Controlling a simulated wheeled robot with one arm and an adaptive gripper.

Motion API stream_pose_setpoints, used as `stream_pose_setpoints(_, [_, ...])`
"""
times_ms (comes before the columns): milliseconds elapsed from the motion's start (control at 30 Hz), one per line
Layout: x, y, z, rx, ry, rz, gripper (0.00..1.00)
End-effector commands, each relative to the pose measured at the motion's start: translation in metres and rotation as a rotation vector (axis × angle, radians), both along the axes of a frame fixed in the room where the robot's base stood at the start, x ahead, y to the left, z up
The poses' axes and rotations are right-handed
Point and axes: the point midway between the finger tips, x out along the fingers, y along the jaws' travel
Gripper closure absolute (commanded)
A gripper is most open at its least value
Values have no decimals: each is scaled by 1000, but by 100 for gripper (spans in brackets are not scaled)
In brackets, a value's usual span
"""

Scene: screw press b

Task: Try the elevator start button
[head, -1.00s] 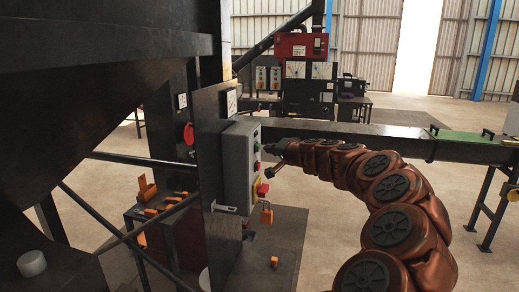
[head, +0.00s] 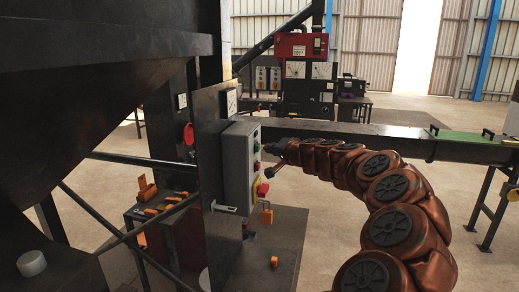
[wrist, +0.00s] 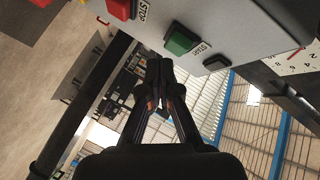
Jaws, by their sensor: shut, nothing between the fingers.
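The grey control box (head: 238,165) is fixed on an upright dark panel at the middle of the head view. In the wrist view, the green button (wrist: 180,42) labelled START is on the box face. A red button (wrist: 121,8) labelled STOP is to its left and a black button (wrist: 216,62) to its right. My gripper (wrist: 160,66) is shut and empty, its tips just below and left of the green button in the picture. Whether they touch it I cannot tell. In the head view, my gripper (head: 268,148) is close to the box's button face.
A red button on a yellow base (head: 262,189) and an orange padlock-like piece (head: 266,214) are low on the box. A dark horizontal beam (head: 385,138) runs behind my arm. Open floor lies to the right.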

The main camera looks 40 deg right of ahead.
Motion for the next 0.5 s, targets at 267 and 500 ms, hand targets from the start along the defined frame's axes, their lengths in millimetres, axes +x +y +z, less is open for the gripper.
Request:
stream_pose_setpoints(267, [7,5,-1,-1,1,2,100])
stream_pose_setpoints(500, [7,4,0,-1,1,1,100])
